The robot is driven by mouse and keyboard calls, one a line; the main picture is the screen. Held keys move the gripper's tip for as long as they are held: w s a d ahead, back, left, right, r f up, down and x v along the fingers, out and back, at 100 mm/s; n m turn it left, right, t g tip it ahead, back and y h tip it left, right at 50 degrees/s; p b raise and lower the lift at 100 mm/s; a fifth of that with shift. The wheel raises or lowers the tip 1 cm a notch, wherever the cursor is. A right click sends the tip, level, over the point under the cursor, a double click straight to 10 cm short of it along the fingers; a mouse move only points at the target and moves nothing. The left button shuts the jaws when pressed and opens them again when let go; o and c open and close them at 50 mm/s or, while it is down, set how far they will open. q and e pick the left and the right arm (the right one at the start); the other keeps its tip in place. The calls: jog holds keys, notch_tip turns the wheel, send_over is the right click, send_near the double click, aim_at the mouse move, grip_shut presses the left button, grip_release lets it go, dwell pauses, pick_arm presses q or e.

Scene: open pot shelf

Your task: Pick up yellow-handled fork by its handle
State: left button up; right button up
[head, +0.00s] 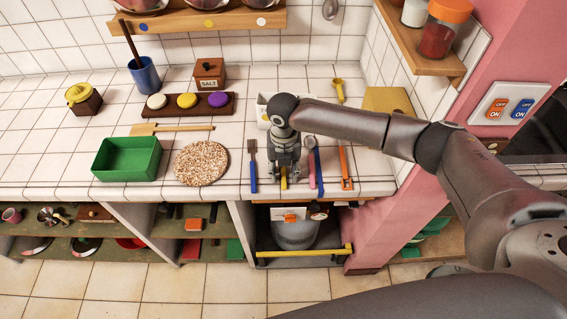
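A yellow handle (284,184) shows on the white tiled counter just below my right gripper. The rest of that utensil is hidden behind the gripper, so its fork head cannot be seen. My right gripper (284,173) points down over it, its fingers apart on either side of the handle. I cannot tell how high the fingertips are above the counter, and no grip on the handle shows. My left gripper is not in view.
A blue-handled spatula (253,166) lies left of the gripper. A pink-handled utensil (311,166), a blue one (318,168) and an orange one (345,168) lie close on the right. A round cork-like mat (202,163) and green bin (127,159) stand farther left.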

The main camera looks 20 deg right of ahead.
grip_shut()
jog(key=shift+r, duration=0.1)
